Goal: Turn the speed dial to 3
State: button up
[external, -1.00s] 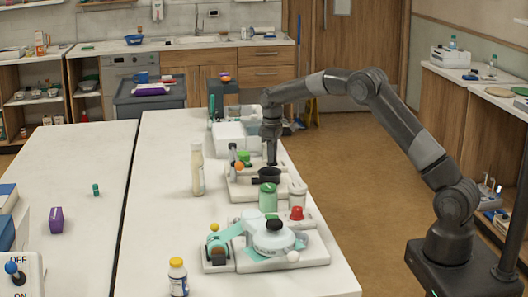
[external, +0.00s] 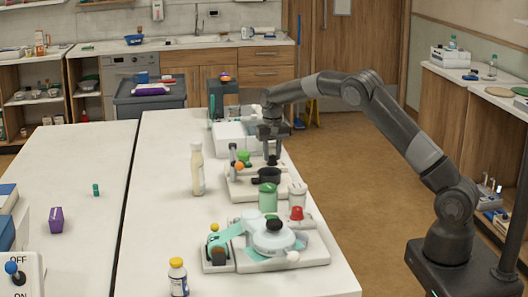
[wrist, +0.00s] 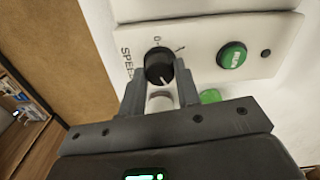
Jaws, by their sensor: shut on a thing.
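The speed dial (wrist: 159,63) is a round black knob with a white pointer line, on a white panel in the wrist view. The line points down and slightly right in that picture. The word SPEED is printed to its left, and a 0 and a tick mark show above it. My gripper (wrist: 160,82) is shut on the dial, one finger on each side. The fingers hide part of the scale, so the number at the pointer cannot be read. In the external view my gripper (external: 272,157) points down over the far right part of the table; the dial is not discernible there.
A green button (wrist: 232,55) sits right of the dial on the panel. On the table stand a black pot (external: 266,175), a cream bottle (external: 197,170), a green jar (external: 268,197) and a teal-strapped device (external: 270,240).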

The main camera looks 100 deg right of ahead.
aim_at(272, 156)
jog(key=shift+m, duration=2.3)
jog(key=o, duration=1)
jog(key=shift+r, duration=0.1)
notch_tip(272, 156, up, 11)
jog(key=shift+f, duration=0.2)
